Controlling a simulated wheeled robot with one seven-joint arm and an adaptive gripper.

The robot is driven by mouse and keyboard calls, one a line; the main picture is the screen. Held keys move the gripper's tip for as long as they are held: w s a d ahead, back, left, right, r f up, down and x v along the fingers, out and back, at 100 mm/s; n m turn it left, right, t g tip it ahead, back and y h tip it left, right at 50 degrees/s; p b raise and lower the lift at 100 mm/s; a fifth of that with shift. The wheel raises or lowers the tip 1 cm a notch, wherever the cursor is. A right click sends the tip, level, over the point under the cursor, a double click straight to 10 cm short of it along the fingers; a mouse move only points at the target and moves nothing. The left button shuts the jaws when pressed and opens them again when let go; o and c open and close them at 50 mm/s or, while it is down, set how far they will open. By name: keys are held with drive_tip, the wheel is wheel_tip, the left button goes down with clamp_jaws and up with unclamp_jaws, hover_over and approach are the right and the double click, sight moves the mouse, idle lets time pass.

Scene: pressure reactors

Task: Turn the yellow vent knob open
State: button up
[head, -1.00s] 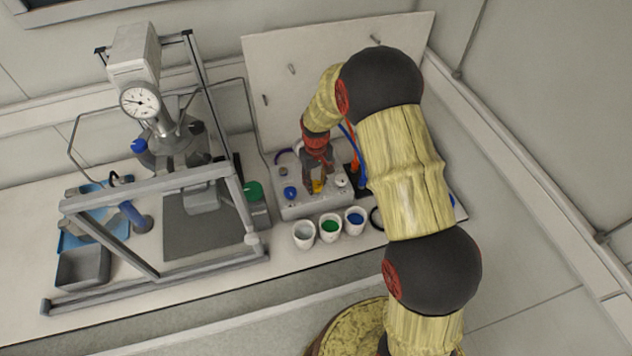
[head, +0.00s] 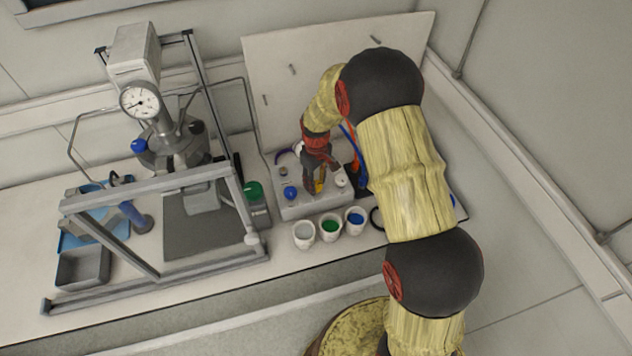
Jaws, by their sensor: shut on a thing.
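The yellow vent knob (head: 321,185) sits on top of the light grey valve box (head: 299,209) at the back of the bench. My gripper (head: 317,187) points down over the box, with its fingers around the knob and shut on it. The fingers hide much of the knob; a narrow yellow part shows between them. I cannot read the knob's exact angle.
A blue knob (head: 290,193) and a white knob (head: 341,180) flank the yellow one closely. Several small cups, including a green-filled one (head: 330,230), stand in front. The framed reactor with a gauge (head: 140,101) stands left.

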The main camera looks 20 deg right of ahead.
drive_tip(key=o, duration=1.2)
drive_tip(key=shift+c, duration=0.2)
wheel_tip(320, 180, up, 12)
